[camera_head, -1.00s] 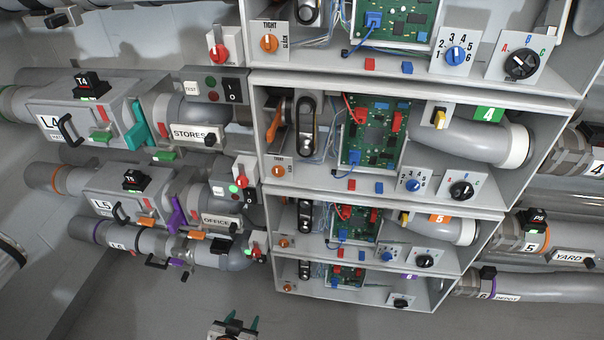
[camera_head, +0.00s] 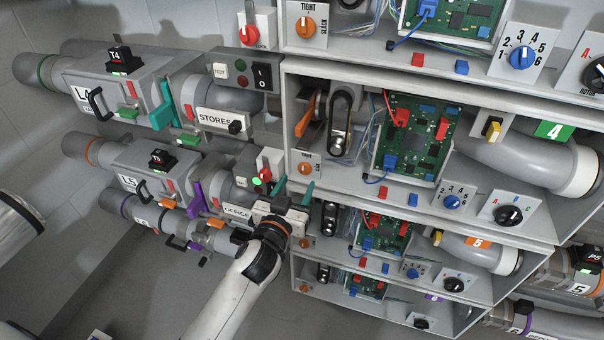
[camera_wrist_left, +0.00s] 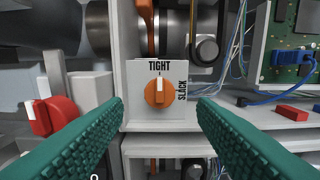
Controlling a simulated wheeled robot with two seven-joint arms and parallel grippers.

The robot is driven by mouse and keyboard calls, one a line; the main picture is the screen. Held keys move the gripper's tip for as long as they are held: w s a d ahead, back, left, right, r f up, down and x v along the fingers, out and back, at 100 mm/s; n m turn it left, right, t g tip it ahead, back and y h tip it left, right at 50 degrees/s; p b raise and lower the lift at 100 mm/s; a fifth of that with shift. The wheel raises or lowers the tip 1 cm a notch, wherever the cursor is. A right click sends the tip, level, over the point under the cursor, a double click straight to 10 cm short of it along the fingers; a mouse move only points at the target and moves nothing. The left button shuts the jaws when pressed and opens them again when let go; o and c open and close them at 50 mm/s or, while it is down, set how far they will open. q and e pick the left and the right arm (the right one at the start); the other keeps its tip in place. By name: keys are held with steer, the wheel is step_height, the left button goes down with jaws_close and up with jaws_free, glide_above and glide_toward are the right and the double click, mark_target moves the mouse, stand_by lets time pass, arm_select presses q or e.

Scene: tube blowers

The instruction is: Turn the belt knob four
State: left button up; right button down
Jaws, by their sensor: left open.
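The belt knob four (camera_head: 306,168) is an orange knob on a white plate marked TIGHT and SLACK, in the bay with the green 4 label (camera_head: 555,130). In the left wrist view an orange knob (camera_wrist_left: 158,92), apparently the same one, sits centred between the fingers; its white pointer is up at TIGHT, with SLACK at the right. My left gripper (camera_head: 294,187) is open, its teal fingers apart in front of and just below the plate. In the wrist view the fingers (camera_wrist_left: 160,112) do not touch the knob. My right gripper is not in view.
A red switch knob (camera_wrist_left: 48,115) is close to the left finger. The shelf edge (camera_head: 400,205) runs below the bay. An orange lever (camera_head: 304,112), a belt (camera_head: 341,122) and a green circuit board (camera_head: 412,138) are near the knob. More orange knobs are above and below.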

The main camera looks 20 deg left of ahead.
mark_target(303, 173)
arm_select(q)
steer(key=shift+w, duration=2.2)
steer(key=shift+c, duration=0.3)
steer(key=shift+d, duration=0.1)
steer(key=c, duration=0.9)
